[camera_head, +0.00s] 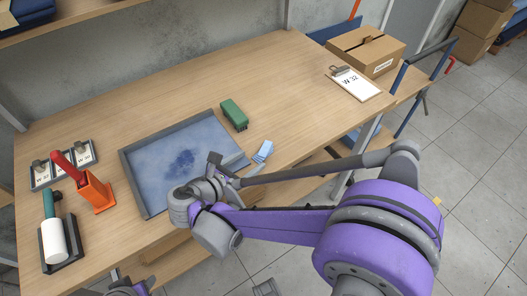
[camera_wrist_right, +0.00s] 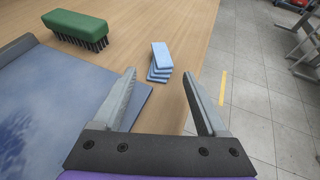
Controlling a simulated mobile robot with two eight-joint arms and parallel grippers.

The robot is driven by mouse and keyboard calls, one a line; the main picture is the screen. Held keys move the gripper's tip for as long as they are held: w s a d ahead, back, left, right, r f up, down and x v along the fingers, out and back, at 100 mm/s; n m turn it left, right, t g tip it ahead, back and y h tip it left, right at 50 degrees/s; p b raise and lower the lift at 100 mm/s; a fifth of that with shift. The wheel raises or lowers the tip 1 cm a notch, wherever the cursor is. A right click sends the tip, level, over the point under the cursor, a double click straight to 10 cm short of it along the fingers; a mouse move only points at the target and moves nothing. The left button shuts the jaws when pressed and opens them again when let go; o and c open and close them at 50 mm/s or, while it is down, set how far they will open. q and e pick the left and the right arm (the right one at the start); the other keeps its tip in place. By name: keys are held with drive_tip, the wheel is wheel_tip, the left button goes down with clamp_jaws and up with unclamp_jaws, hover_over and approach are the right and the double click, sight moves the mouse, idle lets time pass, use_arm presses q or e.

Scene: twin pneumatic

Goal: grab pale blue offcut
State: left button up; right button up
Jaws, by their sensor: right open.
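Several pale blue offcuts (camera_head: 263,151) lie in a small, slightly fanned stack on the wooden bench, right of the grey-rimmed blue tray and near the bench's front edge. In the right wrist view the top offcut (camera_wrist_right: 160,54) shows clearly, with the lower ones partly hidden under it. My right gripper (camera_head: 226,166) is over the tray's right part, left of the stack. In the right wrist view its fingers (camera_wrist_right: 158,76) are apart and empty, and the stack is beyond the fingertips, between them in the picture. My left gripper cannot be made out.
A green brush (camera_head: 234,115) stands behind the stack; it also shows in the wrist view (camera_wrist_right: 76,27). The tray (camera_head: 163,134) fills the bench middle. An orange tool (camera_head: 96,194) stands left. A clipboard (camera_head: 356,84) and cardboard box (camera_head: 366,50) are at the right.

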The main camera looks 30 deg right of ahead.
sight(258, 156)
drive_tip(key=x, duration=0.4)
drive_tip(key=shift+d+f, duration=0.15)
clamp_jaws()
